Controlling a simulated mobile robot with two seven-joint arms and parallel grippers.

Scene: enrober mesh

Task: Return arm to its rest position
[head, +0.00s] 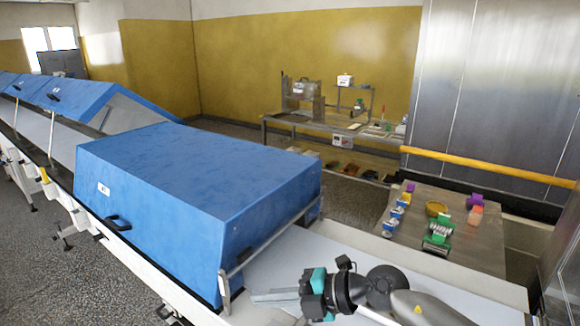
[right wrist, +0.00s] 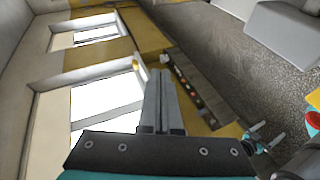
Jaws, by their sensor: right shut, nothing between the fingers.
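My right gripper (head: 254,298) shows at the bottom of the head view, in front of the right end of the large blue cover (head: 200,180) and over the pale machine bed (head: 310,255). Its long grey fingers point left and lie together. In the right wrist view the two fingers (right wrist: 161,100) are side by side with nothing between them. My right arm comes in from the lower right.
A metal bar frame stands at the blue cover's right end, close to my right gripper. A small table (head: 470,255) with a green device (head: 438,232) and several small items stands to the right. A workbench (head: 340,127) stands by the yellow wall. A yellow rail (head: 490,166) crosses the right side.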

